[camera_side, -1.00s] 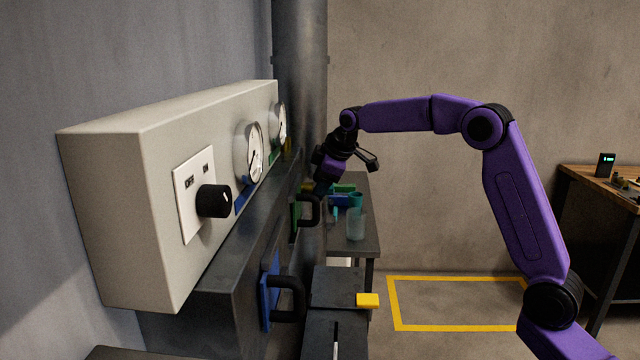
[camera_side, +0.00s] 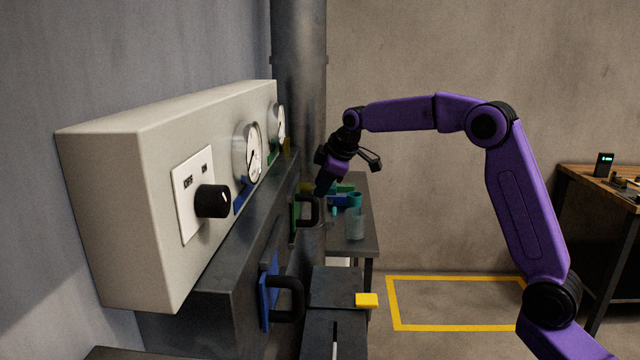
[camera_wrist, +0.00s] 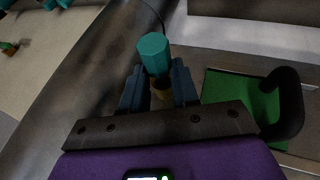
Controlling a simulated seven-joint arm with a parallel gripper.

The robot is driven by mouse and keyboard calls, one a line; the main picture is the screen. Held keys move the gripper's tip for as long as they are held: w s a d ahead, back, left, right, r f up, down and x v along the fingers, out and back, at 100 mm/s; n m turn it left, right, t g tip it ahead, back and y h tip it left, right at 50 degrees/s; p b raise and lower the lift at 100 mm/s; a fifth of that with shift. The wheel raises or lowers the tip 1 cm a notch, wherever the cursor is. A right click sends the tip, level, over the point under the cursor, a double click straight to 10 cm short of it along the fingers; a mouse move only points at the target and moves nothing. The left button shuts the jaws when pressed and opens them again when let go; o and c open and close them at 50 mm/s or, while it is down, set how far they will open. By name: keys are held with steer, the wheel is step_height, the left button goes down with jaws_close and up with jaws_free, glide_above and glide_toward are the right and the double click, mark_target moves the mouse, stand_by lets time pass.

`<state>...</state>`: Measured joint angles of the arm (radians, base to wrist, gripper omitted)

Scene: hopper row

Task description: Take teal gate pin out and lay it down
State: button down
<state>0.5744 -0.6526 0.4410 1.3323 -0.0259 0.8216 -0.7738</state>
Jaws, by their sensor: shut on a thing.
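The teal gate pin (camera_wrist: 153,52) has a hexagonal teal head and stands between my two fingers in the wrist view. My gripper (camera_wrist: 160,88) is shut on it. A brassy yellow part shows just below the head, between the fingers. The pin's lower end is hidden, so I cannot tell whether it is still in a hole. In the side view my gripper (camera_side: 322,190) points down beside the pipe, beyond the green gate (camera_side: 295,220), and the pin cannot be made out there.
The green gate's black handle (camera_wrist: 290,105) is right of my fingers. The blue gate (camera_side: 267,290) is nearer the side camera. A side table (camera_side: 362,238) holds a clear cup (camera_side: 355,224) and teal, green and blue pieces. A yellow block (camera_side: 367,300) sits on a dark surface.

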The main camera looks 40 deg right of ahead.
steer(key=shift+s+d, duration=0.8)
steer(key=shift+d, duration=0.05)
stand_by(0.4)
steer(key=shift+s+d, duration=1)
steer(key=shift+s, duration=0.05)
steer(key=s+a+f+m+g+h, duration=0.1)
steer(key=s+f+m, duration=0.4)
steer(key=s+f, duration=0.5)
steer(key=s+a+f+m+g+h, duration=0.1)
steer(key=s+a+f+m+h, duration=0.3)
steer(key=s+f, duration=0.6)
steer(key=shift+s+a+f+m, duration=0.3)
steer(key=shift+s+a+m, duration=0.4)
steer(key=shift+a+m, duration=0.3)
